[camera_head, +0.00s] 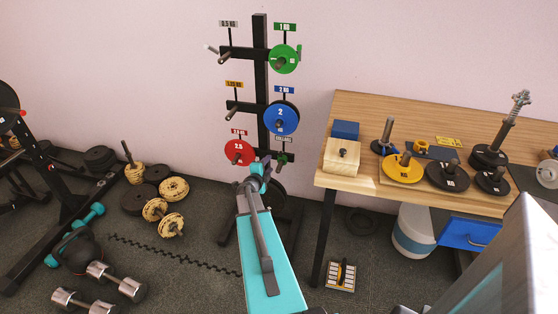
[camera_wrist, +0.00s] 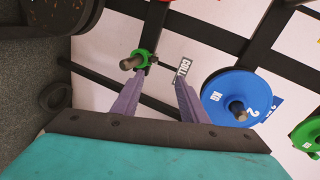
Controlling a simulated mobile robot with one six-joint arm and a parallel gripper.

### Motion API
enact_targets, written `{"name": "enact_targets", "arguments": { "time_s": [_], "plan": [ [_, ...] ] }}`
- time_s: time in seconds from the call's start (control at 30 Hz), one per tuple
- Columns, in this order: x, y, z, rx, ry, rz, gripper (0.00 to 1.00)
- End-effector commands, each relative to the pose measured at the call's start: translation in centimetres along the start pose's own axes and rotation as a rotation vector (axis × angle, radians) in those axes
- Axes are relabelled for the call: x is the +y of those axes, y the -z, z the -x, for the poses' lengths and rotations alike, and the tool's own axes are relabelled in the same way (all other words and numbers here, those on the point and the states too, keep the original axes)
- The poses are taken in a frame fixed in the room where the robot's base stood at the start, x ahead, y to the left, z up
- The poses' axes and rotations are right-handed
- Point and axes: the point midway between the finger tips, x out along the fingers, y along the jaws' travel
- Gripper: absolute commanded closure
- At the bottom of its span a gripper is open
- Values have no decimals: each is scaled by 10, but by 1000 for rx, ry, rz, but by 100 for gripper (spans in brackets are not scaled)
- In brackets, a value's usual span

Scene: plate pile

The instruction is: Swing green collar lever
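The green collar (camera_wrist: 144,60) sits around a peg at the upper left of the wrist view. A small dark piece sticks out from its right side; I cannot tell for sure that this is the lever. In the head view the collar (camera_head: 281,159) is small and partly hidden, below the COLLARS sign. My gripper (camera_wrist: 161,78) is open and empty, its two purple fingers apart. The left fingertip appears just below the collar, the right one below the sign; I cannot tell whether either touches. In the head view my gripper (camera_head: 262,178) is in front of the rack's lower part.
The black rack (camera_head: 260,88) carries a blue plate (camera_head: 281,124), a green plate (camera_head: 284,60) and a red plate (camera_head: 239,153) close by. A wooden table (camera_head: 430,112) with plates stands to the right. Dumbbells (camera_head: 115,282) and loose plates lie on the left floor.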

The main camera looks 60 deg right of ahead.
Motion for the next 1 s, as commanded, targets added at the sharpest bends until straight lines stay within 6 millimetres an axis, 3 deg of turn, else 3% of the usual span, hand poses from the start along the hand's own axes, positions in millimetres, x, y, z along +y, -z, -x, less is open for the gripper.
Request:
{"name": "enact_targets", "arguments": {
  "time_s": [0.5, 1.0],
  "plan": [
    [1, -1, -2, -29, 42, -701, 60],
    [4, -1, -4, -77, 82, -1156, 60]
  ]
}}
